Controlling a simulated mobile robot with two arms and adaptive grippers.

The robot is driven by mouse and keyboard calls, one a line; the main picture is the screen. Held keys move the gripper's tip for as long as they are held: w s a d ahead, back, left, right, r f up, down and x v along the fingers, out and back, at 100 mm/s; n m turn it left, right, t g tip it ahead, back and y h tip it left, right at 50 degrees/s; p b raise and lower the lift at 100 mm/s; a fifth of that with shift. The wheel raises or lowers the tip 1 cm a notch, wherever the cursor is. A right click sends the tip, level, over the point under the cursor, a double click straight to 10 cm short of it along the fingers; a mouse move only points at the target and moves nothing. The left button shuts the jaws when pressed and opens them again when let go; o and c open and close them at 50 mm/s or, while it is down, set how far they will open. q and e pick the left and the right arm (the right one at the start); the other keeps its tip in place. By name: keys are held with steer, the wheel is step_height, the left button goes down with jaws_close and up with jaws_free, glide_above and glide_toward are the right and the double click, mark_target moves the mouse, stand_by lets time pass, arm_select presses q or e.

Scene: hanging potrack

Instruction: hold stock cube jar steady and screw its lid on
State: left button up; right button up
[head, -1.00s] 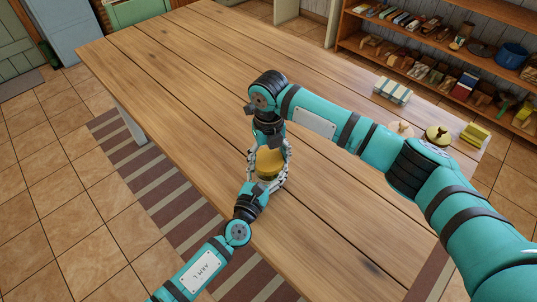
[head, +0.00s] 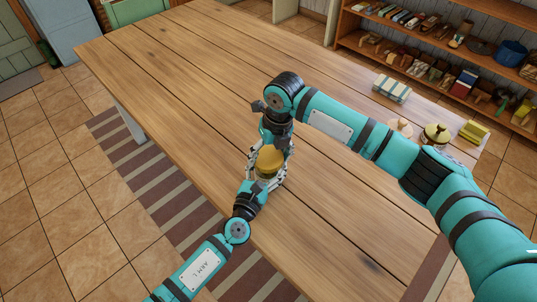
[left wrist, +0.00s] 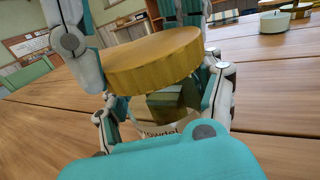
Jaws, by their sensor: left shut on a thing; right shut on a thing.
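The stock cube jar's round golden lid (head: 269,157) is over the jar near the table's front edge. In the left wrist view the lid (left wrist: 152,60) looks wide and ridged, above the clear jar (left wrist: 168,112) with dark greenish cubes inside. Whether the lid is seated on the rim I cannot tell. My left gripper (head: 264,181) is shut on the jar from the near side. My right gripper (head: 273,145) comes down from the far side and is shut on the lid. Part of the jar is hidden by fingers.
A striped box (head: 392,89), a dark gold-lidded pot (head: 437,133), a pale lidded thing (head: 400,129) and yellow blocks (head: 474,131) stand at the table's right end. The left and far parts of the wooden table (head: 190,60) are clear. Loaded shelves (head: 440,50) stand behind.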

steer(key=shift+s+a+f, duration=0.25)
steer(key=shift+s, duration=0.1)
steer(key=shift+o, duration=0.3)
steer(key=shift+w+a+f, duration=0.1)
steer(key=shift+f, duration=0.05)
steer(key=shift+w+d+f+y, duration=0.3)
steer(key=shift+d+f+y, duration=0.2)
stand_by(0.8)
